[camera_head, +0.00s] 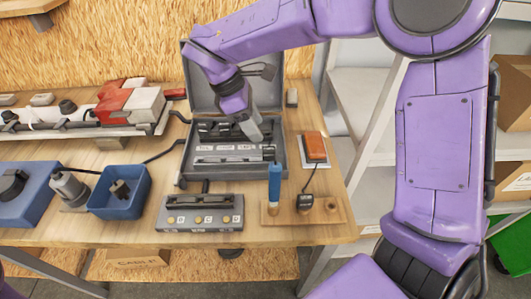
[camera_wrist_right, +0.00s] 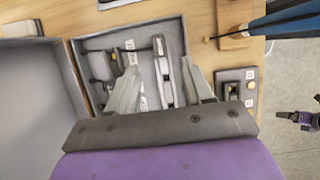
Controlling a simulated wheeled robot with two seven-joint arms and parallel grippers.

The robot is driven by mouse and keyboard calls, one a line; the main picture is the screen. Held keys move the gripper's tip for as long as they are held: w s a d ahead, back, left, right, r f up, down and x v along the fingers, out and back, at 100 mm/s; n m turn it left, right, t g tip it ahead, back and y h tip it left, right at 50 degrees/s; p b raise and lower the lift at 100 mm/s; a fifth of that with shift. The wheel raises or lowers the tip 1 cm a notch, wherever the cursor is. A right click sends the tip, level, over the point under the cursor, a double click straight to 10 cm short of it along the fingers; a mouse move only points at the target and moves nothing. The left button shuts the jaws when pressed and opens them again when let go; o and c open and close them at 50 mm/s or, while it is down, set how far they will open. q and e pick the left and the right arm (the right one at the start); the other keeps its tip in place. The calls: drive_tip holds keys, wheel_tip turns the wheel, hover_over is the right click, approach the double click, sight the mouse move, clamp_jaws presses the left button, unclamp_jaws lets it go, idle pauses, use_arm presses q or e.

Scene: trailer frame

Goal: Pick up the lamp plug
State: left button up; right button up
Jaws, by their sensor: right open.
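My right gripper (camera_head: 250,130) points down over an open grey case (camera_head: 283,165) on the workbench. In the right wrist view my right gripper (camera_wrist_right: 162,85) has its two pale fingers spread, above the dark and pale parts inside the case. I see nothing held between them. I cannot tell for sure which piece is the lamp plug. A black plug-like piece (camera_head: 120,188) sits in the blue bin (camera_head: 105,208). Another small dark connector (camera_head: 305,201) stands on a wooden board below an orange block. A small purple and dark part, probably my left gripper (camera_wrist_right: 302,118), shows at the right wrist view's edge.
A grey panel with yellow buttons (camera_head: 201,214) lies in front of the case. A blue-handled tool (camera_head: 275,184) stands upright beside it. The orange block (camera_head: 315,147) is at the right with a black cable. Red and white parts (camera_head: 132,103) lie at the back left.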

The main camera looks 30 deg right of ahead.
sight(268, 148)
drive_tip(key=p+x, duration=0.2)
drive_tip(key=x, duration=0.6)
drive_tip(key=shift+w+p, duration=0.1)
drive_tip(key=shift+p, duration=0.25)
drive_tip(key=shift+d+f, duration=0.1)
drive_tip(key=shift+f, duration=0.3)
drive_tip(key=c, duration=0.8)
wheel_tip(268, 148, up, 10)
drive_tip(key=b, duration=0.3)
drive_tip(key=shift+c, duration=0.2)
drive_tip(key=shift+r, duration=0.2)
